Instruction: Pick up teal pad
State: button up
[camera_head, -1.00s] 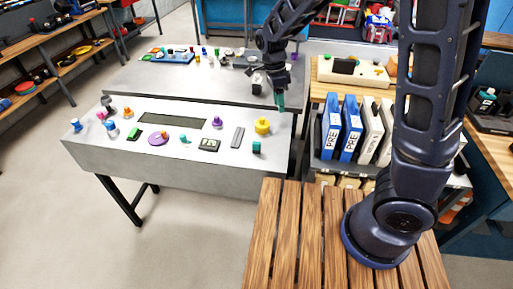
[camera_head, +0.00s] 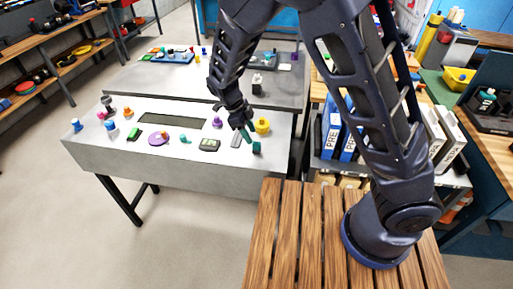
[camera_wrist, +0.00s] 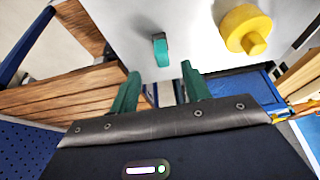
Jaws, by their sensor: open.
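The teal pad (camera_head: 257,147) is a small block standing on the grey table near its front right edge. In the wrist view the teal pad (camera_wrist: 160,49) lies ahead of my fingers and a little above the middle. My gripper (camera_head: 248,134) is above the table, close to the pad and just left of it in the head view. In the wrist view my gripper (camera_wrist: 160,88) has its two teal fingers spread, with nothing between them. The fingers appear apart from the pad.
A yellow round knob (camera_wrist: 246,30) stands close beside the pad. A slatted wooden bench (camera_head: 300,225) is in front, and blue binders (camera_head: 331,128) stand to the right.

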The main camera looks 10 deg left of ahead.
aim_at(255, 142)
jog(key=shift+x, duration=3.6)
jog(key=shift+w, duration=0.2)
jog(key=shift+c, duration=0.5)
grip_shut()
